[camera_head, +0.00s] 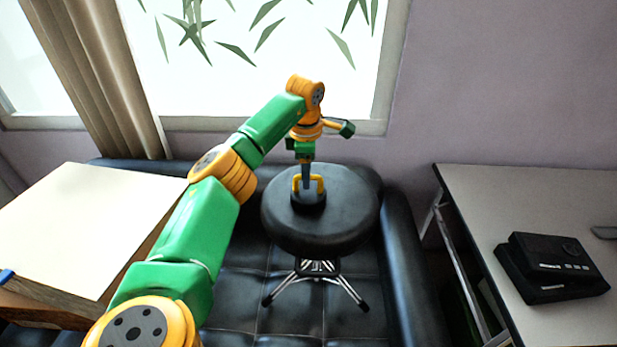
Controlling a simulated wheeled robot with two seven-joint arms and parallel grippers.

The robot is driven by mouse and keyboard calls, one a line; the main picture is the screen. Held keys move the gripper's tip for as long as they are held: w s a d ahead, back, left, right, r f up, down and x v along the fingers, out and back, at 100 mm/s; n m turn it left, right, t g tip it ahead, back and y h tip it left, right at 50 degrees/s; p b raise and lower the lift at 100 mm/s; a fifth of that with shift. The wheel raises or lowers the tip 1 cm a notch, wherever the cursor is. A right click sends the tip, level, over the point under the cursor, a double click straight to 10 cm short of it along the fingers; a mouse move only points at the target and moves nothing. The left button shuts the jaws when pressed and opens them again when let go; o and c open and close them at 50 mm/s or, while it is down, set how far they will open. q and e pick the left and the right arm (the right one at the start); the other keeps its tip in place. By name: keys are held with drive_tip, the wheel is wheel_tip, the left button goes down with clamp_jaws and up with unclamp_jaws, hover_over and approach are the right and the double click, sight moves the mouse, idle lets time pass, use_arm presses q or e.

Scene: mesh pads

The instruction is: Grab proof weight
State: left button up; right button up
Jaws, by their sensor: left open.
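The proof weight appears to be the dark round block (308,203) with a yellow handle on top. It stands upright on the seat of a round black stool (350,212). My left gripper (306,183) points straight down over the weight, with its fingers at the yellow handle. It is open. The fingers hide part of the handle, and I cannot tell whether they touch it. My right gripper is not in view.
A pale table (85,225) is at the left. A grey-topped desk (470,205) at the right bears a black device (552,268). A window and curtain (105,70) are behind.

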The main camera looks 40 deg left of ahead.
use_arm(q)
drive_tip(key=shift+w+a+f, duration=0.1)
drive_tip(key=shift+w+f, duration=0.3)
drive_tip(key=shift+f, duration=0.3)
drive_tip(key=shift+s+r, duration=0.1)
drive_tip(key=shift+s, duration=0.05)
clamp_jaws()
idle(0.7)
